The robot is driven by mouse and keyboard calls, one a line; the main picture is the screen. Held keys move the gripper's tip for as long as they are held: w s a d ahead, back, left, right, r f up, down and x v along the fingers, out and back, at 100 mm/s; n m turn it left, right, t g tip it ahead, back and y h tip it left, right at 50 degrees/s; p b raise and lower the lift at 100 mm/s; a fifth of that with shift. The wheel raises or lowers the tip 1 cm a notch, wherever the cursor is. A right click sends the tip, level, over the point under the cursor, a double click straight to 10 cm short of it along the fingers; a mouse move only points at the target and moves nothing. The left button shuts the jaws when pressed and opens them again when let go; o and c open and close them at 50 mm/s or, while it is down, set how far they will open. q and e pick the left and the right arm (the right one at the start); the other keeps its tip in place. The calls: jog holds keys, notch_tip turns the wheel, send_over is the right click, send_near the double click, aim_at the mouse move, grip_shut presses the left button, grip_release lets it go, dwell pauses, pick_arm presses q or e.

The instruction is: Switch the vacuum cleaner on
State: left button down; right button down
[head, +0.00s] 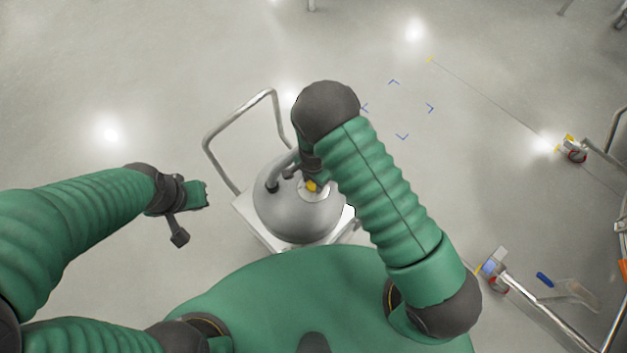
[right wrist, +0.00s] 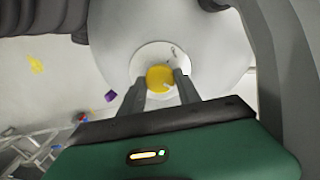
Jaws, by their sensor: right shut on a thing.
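The vacuum cleaner (head: 285,215) is a grey dome on a pale square base, in front of me in the head view. Its yellow knob (head: 312,186) sits on a light round plate on the dome. In the right wrist view the knob (right wrist: 159,77) lies between the two fingers of my right gripper (right wrist: 161,88), which is shut on it. My right arm partly covers the dome in the head view. My left gripper (head: 188,212) hangs to the left of the cleaner, apart from it; its finger opening is unclear.
A bent metal push handle (head: 237,118) rises at the cleaner's back left. A dark hose fitting (head: 272,186) stands on the dome. Metal frames with small fittings (head: 492,266) stand at the right. The floor to the left and behind is clear.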

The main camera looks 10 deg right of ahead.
aim_at(312, 184)
jog(key=shift+a, duration=0.15)
jog(key=c, duration=1)
grip_release()
jog(key=shift+c, duration=0.2)
jog(key=shift+o, duration=0.9)
notch_tip(312, 184, up, 17)
jog(key=p, duration=0.1)
jog(key=shift+p, duration=0.35)
jog(key=shift+a+f, duration=0.1)
